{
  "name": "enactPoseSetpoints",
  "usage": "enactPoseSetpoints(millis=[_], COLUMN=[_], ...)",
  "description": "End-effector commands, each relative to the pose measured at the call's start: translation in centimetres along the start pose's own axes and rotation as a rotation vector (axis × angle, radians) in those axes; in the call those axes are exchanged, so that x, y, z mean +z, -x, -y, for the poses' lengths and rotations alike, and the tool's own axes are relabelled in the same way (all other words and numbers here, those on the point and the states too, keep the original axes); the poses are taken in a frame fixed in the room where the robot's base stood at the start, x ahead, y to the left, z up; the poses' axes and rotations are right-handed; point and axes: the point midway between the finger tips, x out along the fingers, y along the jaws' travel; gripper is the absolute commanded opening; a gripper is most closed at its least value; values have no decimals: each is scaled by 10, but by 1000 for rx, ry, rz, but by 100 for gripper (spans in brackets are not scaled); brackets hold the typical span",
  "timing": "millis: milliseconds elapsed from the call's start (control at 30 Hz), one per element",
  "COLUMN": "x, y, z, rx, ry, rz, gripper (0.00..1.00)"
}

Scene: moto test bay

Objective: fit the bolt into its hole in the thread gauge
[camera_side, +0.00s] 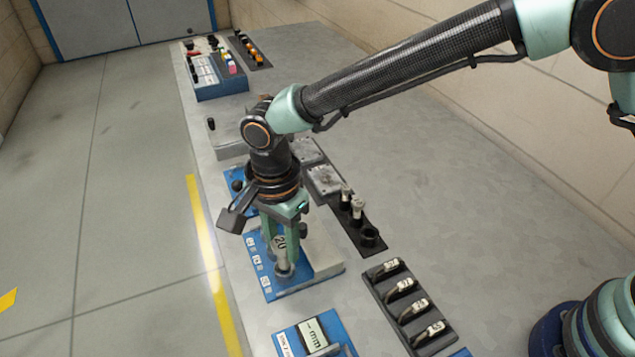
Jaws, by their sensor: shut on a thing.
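My gripper (284,262) points down over a blue-based block with a grey top, which looks like the thread gauge (326,262). Its teal fingers are shut on a metal piece, seemingly the bolt (284,268), low over the gauge's blue front part. The fingers cover most of the bolt. A marking like "20" (280,242) shows between the fingers. I cannot tell whether the bolt's lower end is in a hole, touching the gauge or just above it; the hole itself is hidden.
A black rack (347,218) behind the gauge holds two upright metal pieces and an empty-looking socket (369,236). A black tray (404,306) with several tagged pieces lies to the right. A blue fixture (312,338) stands in front. The right bench surface (450,200) is clear.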

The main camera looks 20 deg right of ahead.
Motion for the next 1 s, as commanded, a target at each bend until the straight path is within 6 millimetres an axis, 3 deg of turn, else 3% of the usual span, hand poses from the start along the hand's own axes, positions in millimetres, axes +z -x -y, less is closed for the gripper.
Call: enactPoseSetpoints(millis=[1000], x=[0], y=[-11], z=[0], rx=[-1], ry=[0], rz=[0], gripper=[0])
